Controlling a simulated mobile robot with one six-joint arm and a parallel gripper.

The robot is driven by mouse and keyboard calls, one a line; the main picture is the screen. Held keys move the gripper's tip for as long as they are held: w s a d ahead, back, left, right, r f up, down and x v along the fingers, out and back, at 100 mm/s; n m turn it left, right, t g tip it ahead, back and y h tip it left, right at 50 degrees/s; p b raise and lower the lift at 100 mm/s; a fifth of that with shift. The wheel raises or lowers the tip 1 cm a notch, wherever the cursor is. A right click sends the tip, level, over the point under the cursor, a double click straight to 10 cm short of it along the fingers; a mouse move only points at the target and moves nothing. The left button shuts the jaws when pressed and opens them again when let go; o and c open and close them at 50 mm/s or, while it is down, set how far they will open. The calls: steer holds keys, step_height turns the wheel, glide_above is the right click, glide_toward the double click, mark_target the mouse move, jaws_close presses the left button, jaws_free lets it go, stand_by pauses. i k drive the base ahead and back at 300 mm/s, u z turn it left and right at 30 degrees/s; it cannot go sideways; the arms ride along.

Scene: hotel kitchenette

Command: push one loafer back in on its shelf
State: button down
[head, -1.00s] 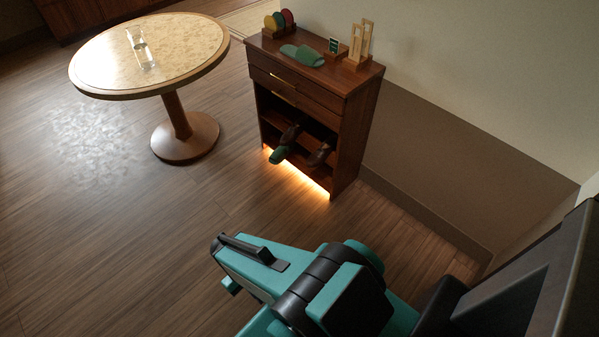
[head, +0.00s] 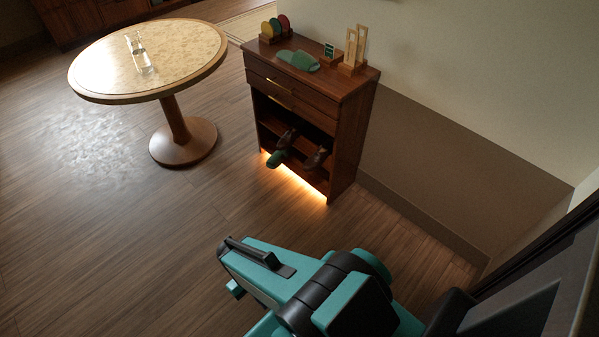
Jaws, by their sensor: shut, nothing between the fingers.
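Two dark brown loafers sit on a low open shelf (head: 300,170) of the wooden cabinet. The left loafer (head: 288,137) is just behind a green slipper (head: 277,158), whose end juts past the shelf's front. The right loafer (head: 317,158) also lies near the front edge; how far it sticks out is hard to tell. My gripper (head: 232,262) is in the lower middle of the head view, well in front of the cabinet and apart from the shoes. It is shut and empty; its fingertips are small and partly hidden by my wrist.
The wooden cabinet (head: 350,125) stands against the wall, lit beneath. A round table (head: 97,58) with a glass (head: 141,57) stands left. The floor before the cabinet is clear.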

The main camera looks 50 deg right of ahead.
mark_target(313, 162)
steer(key=z, duration=0.05)
steer(key=i, duration=0.95)
steer(key=u, duration=0.05)
